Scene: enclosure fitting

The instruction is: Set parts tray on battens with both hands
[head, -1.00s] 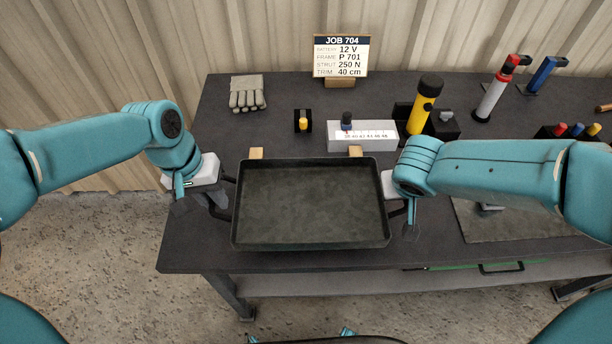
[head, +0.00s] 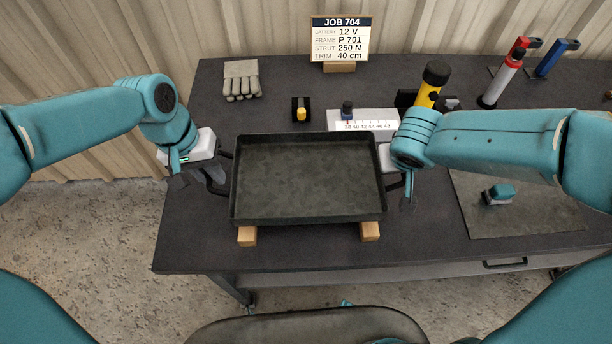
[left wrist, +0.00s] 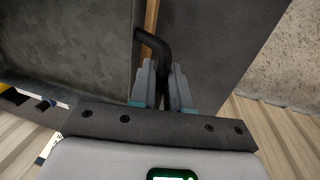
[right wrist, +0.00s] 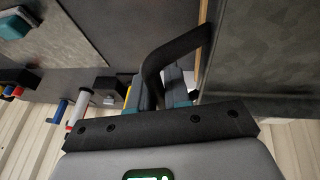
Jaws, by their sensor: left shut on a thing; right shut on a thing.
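The dark parts tray (head: 308,180) is in the middle of the head view, above two wooden battens. The near ends of the left batten (head: 247,236) and right batten (head: 370,231) stick out past its front edge; the rest is hidden under it. I cannot tell whether the tray touches them. My left gripper (head: 214,177) is shut on the tray's left handle, a bent black bar (left wrist: 158,45) in the left wrist view. My right gripper (head: 405,187) is shut on the right handle, which shows in the right wrist view (right wrist: 178,52). The tray looks about level.
Behind the tray stand a small black holder with a yellow part (head: 301,110), a white scale block (head: 362,120) and a yellow torch (head: 430,85). Grey gloves (head: 242,80) lie at back left. A mat (head: 530,215) with a teal-topped tool (head: 499,194) is at right. The bench front is clear.

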